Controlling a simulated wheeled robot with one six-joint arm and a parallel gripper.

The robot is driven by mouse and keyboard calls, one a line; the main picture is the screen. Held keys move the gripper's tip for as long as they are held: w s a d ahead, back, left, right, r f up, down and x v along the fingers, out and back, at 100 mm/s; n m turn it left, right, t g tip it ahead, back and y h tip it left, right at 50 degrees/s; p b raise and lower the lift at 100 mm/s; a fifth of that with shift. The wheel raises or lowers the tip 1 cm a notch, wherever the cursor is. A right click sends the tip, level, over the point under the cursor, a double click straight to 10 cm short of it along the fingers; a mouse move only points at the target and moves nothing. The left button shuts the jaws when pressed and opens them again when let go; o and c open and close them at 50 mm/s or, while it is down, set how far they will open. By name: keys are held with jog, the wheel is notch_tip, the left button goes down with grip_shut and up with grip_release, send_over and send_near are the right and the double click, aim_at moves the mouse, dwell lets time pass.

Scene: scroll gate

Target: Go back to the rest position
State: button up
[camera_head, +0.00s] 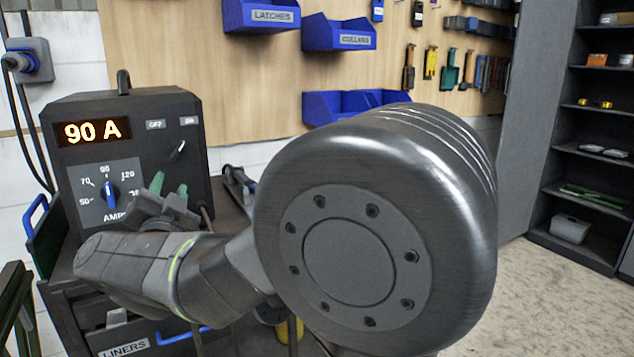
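My arm fills the middle of the head view, with a large dark round joint in front. My gripper (169,190) is at the left, in front of the lower right part of a dark power unit. Its two green-tipped fingers stand apart with nothing visible between them, so it looks open and empty. The power unit (150,115) has a lit display (92,132) reading 90 A. Its blue amperage knob (110,190) points up towards 90. A small lever (177,150) sits below the OFF and ON labels and leans up to the right, towards ON.
The unit stands on a dark cart with a drawer labelled LINERS (124,347). Blue bins (338,33) and hanging tools (448,68) are on the wooden wall panel. A dark shelf unit (596,150) is at the right. Bare floor (545,300) shows at the lower right.

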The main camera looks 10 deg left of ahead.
aim_at(177, 153)
jog(key=x, duration=1.1)
jog(key=shift+w+a, duration=0.2)
jog(key=shift+w, duration=0.15)
jog(key=shift+s, duration=0.1)
